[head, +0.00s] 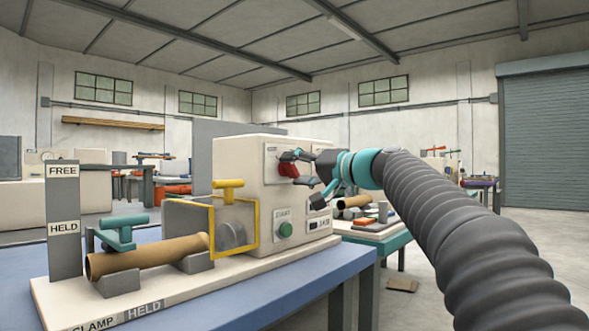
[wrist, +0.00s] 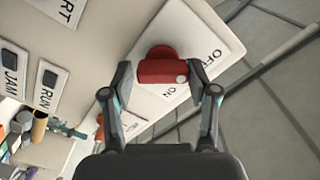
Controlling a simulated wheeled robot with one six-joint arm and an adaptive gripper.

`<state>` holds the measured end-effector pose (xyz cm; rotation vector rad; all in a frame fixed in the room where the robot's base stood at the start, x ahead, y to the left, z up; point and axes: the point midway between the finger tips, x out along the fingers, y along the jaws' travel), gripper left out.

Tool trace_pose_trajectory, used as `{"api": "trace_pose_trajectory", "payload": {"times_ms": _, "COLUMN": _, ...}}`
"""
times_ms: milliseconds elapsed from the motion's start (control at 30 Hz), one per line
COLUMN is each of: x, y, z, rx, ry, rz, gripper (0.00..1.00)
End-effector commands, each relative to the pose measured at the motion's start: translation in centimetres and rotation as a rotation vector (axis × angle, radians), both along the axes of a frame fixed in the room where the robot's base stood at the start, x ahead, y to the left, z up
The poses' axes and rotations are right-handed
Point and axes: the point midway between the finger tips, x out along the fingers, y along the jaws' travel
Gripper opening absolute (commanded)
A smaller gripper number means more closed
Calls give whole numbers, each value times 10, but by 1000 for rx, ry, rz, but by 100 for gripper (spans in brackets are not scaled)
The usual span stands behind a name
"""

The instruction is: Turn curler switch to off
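The curler switch is a red knob (head: 286,168) on a pale plate on the cream machine's front face. In the wrist view the red knob (wrist: 160,71) sits between my two fingers, with a pale dot at its right end. The words OFF and ON are printed on its white plate (wrist: 205,50); I cannot tell which word the dot marks. My gripper (head: 295,168) is at the switch in the head view.
A green START button (head: 286,229) and a small dark display (head: 320,223) are below the switch. A yellow-framed guard (head: 258,222) and a cardboard tube (head: 150,255) stand to the left. The RUN (wrist: 48,88) and JAM lamps show in the wrist view.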

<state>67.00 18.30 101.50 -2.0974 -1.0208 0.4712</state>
Motion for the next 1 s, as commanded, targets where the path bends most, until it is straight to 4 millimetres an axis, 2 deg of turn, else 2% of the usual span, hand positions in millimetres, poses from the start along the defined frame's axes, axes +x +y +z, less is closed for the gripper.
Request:
{"api": "trace_pose_trajectory", "payload": {"times_ms": 333, "x": -1, "y": 2, "z": 1, "rx": 4, "ry": 0, "rz": 3, "gripper": 77}}
{"api": "trace_pose_trajectory", "payload": {"times_ms": 467, "x": -5, "y": -3, "z": 2, "rx": 3, "ry": -1, "rz": 0, "gripper": 77}}
{"api": "trace_pose_trajectory", "payload": {"times_ms": 1000, "x": -61, "y": -79, "z": 2, "rx": 3, "ry": -1, "rz": -1, "gripper": 77}}
